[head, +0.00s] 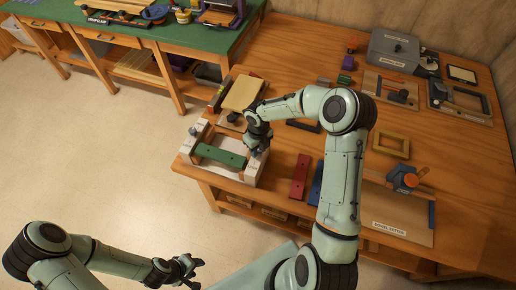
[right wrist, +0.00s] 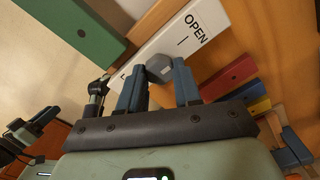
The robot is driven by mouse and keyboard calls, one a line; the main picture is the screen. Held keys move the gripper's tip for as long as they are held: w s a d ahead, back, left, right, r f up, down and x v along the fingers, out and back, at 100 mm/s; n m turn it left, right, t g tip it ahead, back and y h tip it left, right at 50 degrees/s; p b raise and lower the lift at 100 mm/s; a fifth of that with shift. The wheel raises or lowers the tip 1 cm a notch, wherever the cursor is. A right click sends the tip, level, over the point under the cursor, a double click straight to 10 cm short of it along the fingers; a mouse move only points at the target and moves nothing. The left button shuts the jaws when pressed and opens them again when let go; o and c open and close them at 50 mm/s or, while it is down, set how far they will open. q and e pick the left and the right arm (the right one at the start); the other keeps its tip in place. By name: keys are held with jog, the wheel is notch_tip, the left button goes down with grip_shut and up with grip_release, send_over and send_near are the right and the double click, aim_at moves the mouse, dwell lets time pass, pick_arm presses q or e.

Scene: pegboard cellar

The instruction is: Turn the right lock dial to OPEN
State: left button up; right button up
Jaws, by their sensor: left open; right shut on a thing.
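The lock fixture has a green bar (head: 221,155) between two white plates. The right plate (right wrist: 205,22) reads OPEN beside a short line mark. The right lock dial (right wrist: 159,67) is a dark grey knob on this plate. My right gripper (right wrist: 158,84) is shut on that dial, one blue-grey finger on each side of it. In the head view my right gripper (head: 256,146) hides most of the dial. Which mark the dial points at cannot be told. My left gripper (head: 188,267) is open and empty, low over the floor, away from the bench.
Red (head: 299,176) and blue (head: 316,182) bars lie right of the fixture. A yellow frame (head: 391,144) and a board with an orange-knobbed part (head: 405,180) are further right. A grey metal box (head: 394,50) stands at the back. A green-topped bench (head: 150,35) is at upper left.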

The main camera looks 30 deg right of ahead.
dwell(0.5)
jog(key=o, duration=1)
jog(key=shift+o, duration=0.2)
notch_tip(320, 180, up, 14)
jog(key=shift+f, duration=0.25)
